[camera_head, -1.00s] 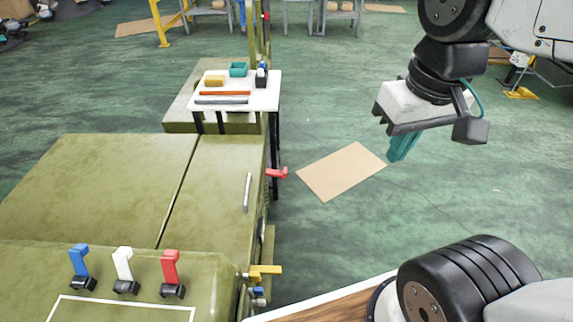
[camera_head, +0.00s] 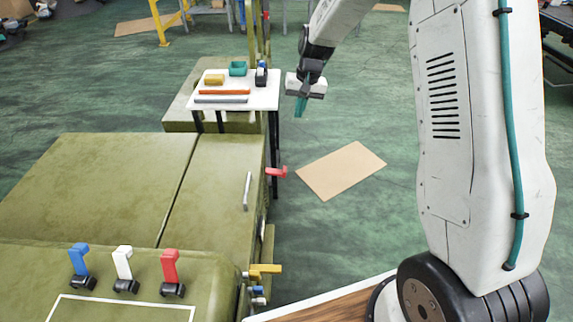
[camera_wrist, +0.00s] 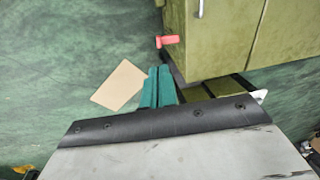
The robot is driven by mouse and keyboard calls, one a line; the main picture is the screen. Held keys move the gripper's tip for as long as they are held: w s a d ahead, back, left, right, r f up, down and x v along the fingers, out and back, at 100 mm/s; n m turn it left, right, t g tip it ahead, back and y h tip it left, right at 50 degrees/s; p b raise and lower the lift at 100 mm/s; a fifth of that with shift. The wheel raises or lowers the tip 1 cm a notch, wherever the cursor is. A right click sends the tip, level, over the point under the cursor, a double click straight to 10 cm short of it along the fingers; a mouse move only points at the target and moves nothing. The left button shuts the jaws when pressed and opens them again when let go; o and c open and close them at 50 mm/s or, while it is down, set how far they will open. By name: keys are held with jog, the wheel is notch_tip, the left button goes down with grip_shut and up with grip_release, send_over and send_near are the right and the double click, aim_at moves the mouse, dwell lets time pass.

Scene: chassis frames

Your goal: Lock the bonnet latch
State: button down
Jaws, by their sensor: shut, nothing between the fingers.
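A red latch handle (camera_head: 277,172) sticks out from the right side of the olive green chassis body, near the bonnet panel (camera_head: 217,175). I take it for the bonnet latch, though no label shows. In the wrist view the red handle (camera_wrist: 168,41) is just beyond my fingertips, with a gap in the picture. My gripper (camera_head: 299,112) has teal fingers, pointing down, shut and empty. It is above and to the right of the red handle in the head view, beside the small white table. The fingers (camera_wrist: 159,68) also show close together in the wrist view.
Blue (camera_head: 79,262), white (camera_head: 123,266) and red (camera_head: 170,268) levers stand on the front panel. A yellow handle (camera_head: 264,269) is on the side below. The white table (camera_head: 268,96) holds several small items. A tan floor sheet (camera_head: 341,170) lies on open green floor.

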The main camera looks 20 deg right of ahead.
jog(key=m, duration=0.1)
send_over(285, 169)
jog(key=s+d, duration=0.1)
jog(key=d, duration=0.2)
notch_tip(285, 169, down, 16)
jog(key=f, duration=0.1)
jog(key=shift+r, duration=0.25)
jog(key=f, duration=0.4)
jog(key=a+f, duration=0.1)
jog(key=f, duration=0.4)
jog(key=a+f, duration=0.1)
jog(key=f, duration=0.3)
jog(key=shift+w+a+f, duration=0.25)
jog(key=shift+w+f, duration=0.15)
